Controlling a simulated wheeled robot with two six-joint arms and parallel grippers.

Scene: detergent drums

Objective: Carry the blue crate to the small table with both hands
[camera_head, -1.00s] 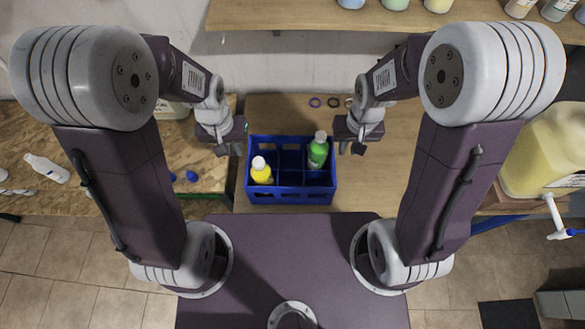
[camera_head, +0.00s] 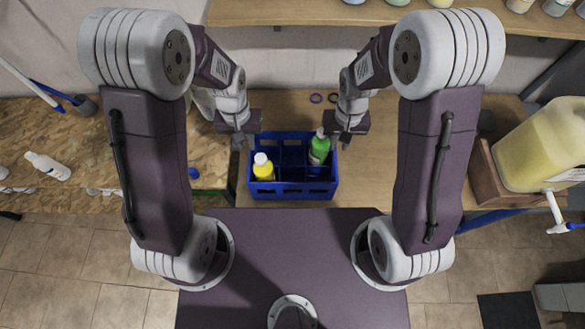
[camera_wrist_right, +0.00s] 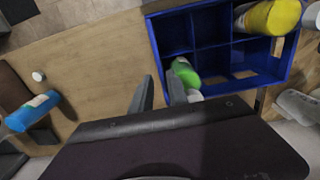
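The blue crate (camera_head: 291,189) stands upright on a wooden table (camera_head: 282,111). It is divided into compartments. A yellow bottle (camera_head: 264,170) with a white cap is in its front left part, and a green bottle (camera_head: 319,149) is at its back right. My left gripper (camera_head: 245,140) is open at the crate's left side. My right gripper (camera_head: 344,140) is open at its right side. In the right wrist view its parted fingers (camera_wrist_right: 159,94) are at the crate's rim (camera_wrist_right: 156,55), one finger on each side. I cannot tell if either gripper touches the crate. I cannot pick out the small table.
A large yellow jug (camera_head: 543,145) stands on a wooden stand at the right. A speckled board table (camera_head: 110,150) with a white bottle (camera_head: 47,166) is at the left. A shelf (camera_head: 300,14) with bottles is at the back.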

